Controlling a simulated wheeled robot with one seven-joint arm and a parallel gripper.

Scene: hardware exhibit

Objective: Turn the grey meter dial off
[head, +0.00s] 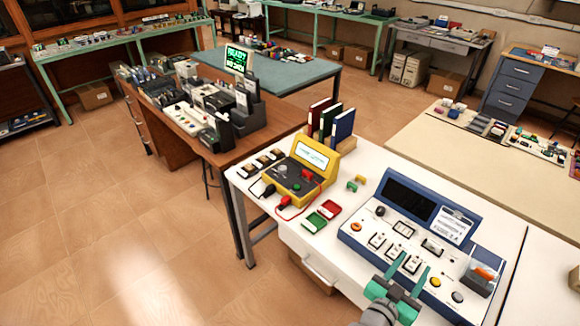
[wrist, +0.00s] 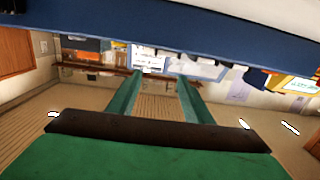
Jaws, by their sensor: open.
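The yellow meter (head: 326,166) stands on the white table in the head view, with a lit screen and a dark front panel. A small grey dial (head: 283,170) shows on that panel; its setting is too small to read. My green gripper (head: 416,261) is open and empty over the front of the blue console, to the right of the meter and apart from it. In the wrist view the two fingers of my gripper (wrist: 160,77) are spread with nothing between them. I cannot make out the dial in the wrist view.
The blue console (head: 362,240) with buttons and switches lies under my gripper. Red and black leads lie in front of the meter. A red case (head: 329,209) and a green case (head: 314,222) lie between meter and console. Upright books (head: 343,124) stand behind the meter.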

